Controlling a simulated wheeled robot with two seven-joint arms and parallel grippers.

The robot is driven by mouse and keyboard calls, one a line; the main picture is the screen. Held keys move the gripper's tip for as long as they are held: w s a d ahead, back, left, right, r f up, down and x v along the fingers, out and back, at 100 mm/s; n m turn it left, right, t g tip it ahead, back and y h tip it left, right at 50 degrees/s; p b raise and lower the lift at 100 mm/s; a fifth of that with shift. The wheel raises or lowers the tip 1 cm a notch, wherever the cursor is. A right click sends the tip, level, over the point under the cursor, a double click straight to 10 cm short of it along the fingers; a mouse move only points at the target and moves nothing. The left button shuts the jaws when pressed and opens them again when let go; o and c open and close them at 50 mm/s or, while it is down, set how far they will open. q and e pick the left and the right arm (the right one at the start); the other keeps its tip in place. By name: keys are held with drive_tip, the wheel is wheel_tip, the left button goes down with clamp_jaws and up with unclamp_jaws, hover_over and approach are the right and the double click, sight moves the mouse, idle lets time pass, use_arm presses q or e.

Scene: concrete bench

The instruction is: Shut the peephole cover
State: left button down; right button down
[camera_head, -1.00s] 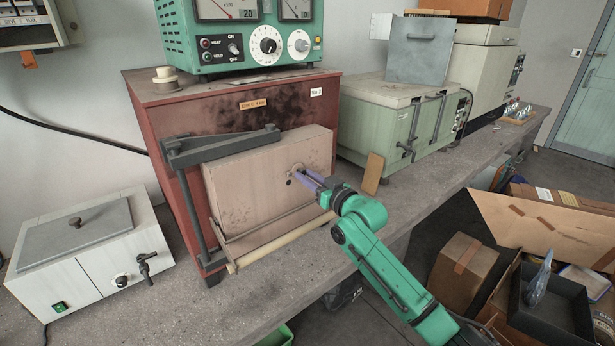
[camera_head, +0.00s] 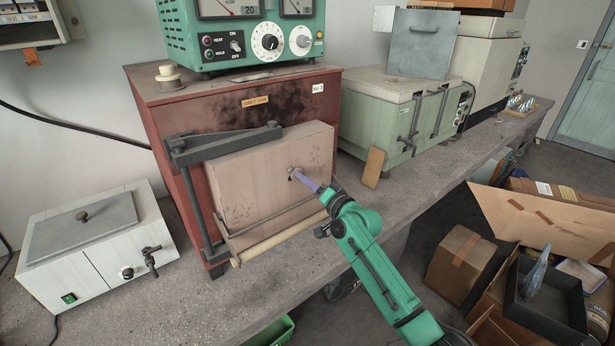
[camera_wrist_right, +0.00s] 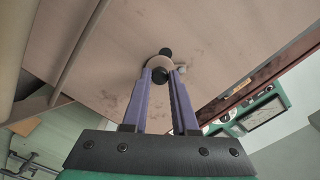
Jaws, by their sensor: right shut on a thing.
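The pale block-like furnace door (camera_head: 255,190) stands in front of the red furnace (camera_head: 225,112), with the small peephole cover (camera_head: 293,171) on its face. In the right wrist view the cover (camera_wrist_right: 154,64) is a pale round piece with a dark knob (camera_wrist_right: 160,74). My right gripper (camera_head: 298,176) has its purple fingers at the cover; in the wrist view the right gripper (camera_wrist_right: 161,77) is shut on the knob. A dark round spot (camera_wrist_right: 166,51) shows just beyond the knob; I cannot tell whether it is the open peephole. My left gripper is out of view.
A dark hinge frame (camera_head: 190,200) and a pale rod (camera_head: 285,240) border the door. A tan plate (camera_head: 373,168) leans by the green box furnace (camera_head: 385,112). A white bath (camera_head: 95,245) stands left. Boxes (camera_head: 460,263) lie on the floor at right.

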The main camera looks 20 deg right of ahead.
drive_tip(key=m+p, duration=0.1)
drive_tip(key=m, duration=0.2)
drive_tip(key=a+m+p, duration=0.1)
drive_tip(key=m, duration=0.2)
drive_tip(key=a+m+p, duration=0.1)
drive_tip(key=m, duration=0.2)
drive_tip(key=shift+s+f+p, duration=0.35)
drive_tip(key=shift+f, duration=0.05)
drive_tip(key=c, duration=0.7)
unclamp_jaws()
drive_tip(key=shift+s, duration=0.1)
